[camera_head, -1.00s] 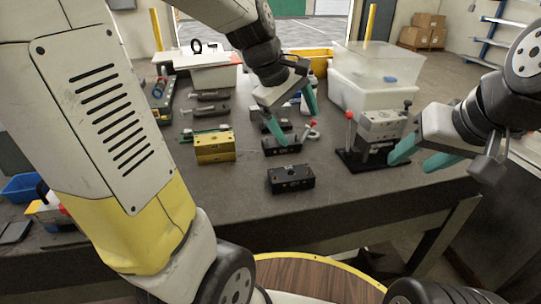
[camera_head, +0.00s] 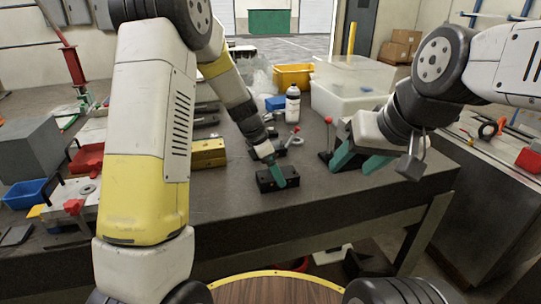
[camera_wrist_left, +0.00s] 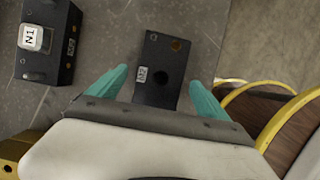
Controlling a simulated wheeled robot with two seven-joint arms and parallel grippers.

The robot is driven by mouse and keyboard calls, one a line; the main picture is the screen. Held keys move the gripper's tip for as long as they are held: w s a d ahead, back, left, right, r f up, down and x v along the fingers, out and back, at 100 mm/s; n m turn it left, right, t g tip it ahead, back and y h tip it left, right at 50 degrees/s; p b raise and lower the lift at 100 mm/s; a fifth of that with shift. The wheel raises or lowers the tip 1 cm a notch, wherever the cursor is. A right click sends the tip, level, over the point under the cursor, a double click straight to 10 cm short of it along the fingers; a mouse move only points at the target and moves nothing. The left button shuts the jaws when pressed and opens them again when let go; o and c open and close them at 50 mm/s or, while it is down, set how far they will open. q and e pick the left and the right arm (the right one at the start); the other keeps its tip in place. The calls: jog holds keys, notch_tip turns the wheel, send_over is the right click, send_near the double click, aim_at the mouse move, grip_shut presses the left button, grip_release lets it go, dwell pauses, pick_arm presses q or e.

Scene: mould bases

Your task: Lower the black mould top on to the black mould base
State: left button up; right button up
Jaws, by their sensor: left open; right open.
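Two separate black blocks are on the grey table. The nearer one (camera_head: 266,186), which looks like the black mould top, lies near the front edge; in the left wrist view (camera_wrist_left: 155,85) it has a small label, a dark hole and a coppery spot. My left gripper (camera_wrist_left: 157,97) is open, with its teal fingers on either side of this block. The other black block (camera_wrist_left: 64,45), with a white N1 tag, looks like the base; my left gripper partly covers it in the head view. My right gripper (camera_head: 360,161) is open and empty, further right over the table.
A yellow block (camera_head: 208,153) stands left of the black blocks. A stand with a red knob (camera_head: 328,122) is partly hidden by my right gripper. The table's front edge is close to the nearer block.

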pick_arm(q)
jog(key=shift+x, duration=1.3)
grip_shut()
jog(key=shift+r, duration=0.1)
jog(key=shift+r, duration=0.2)
jog(key=shift+r, duration=1.3)
